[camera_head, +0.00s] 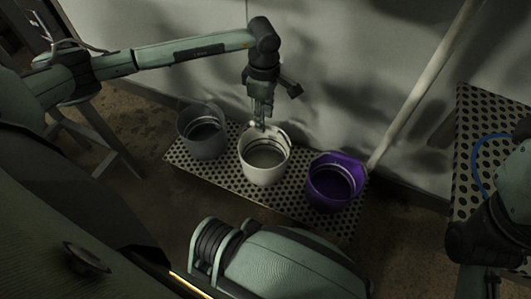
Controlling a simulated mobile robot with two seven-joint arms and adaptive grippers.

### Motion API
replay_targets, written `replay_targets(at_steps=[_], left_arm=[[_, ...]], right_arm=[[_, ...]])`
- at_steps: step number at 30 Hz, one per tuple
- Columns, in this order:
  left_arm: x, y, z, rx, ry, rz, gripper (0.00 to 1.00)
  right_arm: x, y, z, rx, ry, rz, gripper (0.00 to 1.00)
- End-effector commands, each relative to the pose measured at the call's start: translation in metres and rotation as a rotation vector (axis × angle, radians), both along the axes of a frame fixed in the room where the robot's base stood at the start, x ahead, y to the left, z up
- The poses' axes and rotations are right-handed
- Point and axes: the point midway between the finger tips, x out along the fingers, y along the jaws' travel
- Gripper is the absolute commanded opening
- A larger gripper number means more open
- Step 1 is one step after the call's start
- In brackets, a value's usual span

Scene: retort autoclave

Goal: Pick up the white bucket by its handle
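The white bucket (262,172) stands upright on a perforated metal platform (222,176), between a grey bucket and a purple bucket. Its mouth faces up and looks empty. A thin handle line shows near the rim, but its exact position is hard to make out. My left gripper (260,124) points straight down at the back rim of the white bucket. Its fingers look close together and overlap the rim in the picture. I cannot tell whether they touch or hold the handle. My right gripper is not clearly seen; a dark part of my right arm shows at the right edge.
The grey bucket (205,139) stands close on the left and the purple bucket (333,186) close on the right. A pale pole (421,88) leans behind the purple bucket. A wall (355,60) rises behind the platform. Another perforated surface (480,130) with a blue hose is at the right.

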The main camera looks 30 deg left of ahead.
Motion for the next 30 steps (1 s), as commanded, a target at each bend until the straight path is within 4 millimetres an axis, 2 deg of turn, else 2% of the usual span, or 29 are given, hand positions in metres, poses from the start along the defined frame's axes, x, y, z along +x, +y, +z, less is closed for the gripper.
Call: replay_targets(at_steps=[9,17,25,30], left_arm=[[0.001,0.001,-0.045,-0.002,0.001,0.001,0.36],[0.001,0.001,-0.047,-0.002,-0.001,0.000,0.35],[0.001,0.001,-0.047,-0.002,-0.001,0.000,0.01],[0.001,0.001,-0.047,-0.002,-0.001,0.000,0.00]], right_arm=[[0.003,0.003,0.000,-0.026,-0.034,0.001,0.40],[0.004,0.003,0.002,-0.029,-0.036,0.000,0.40],[0.004,0.003,0.002,-0.029,-0.035,0.000,0.40],[0.003,0.003,0.002,-0.028,-0.036,0.000,0.40]])
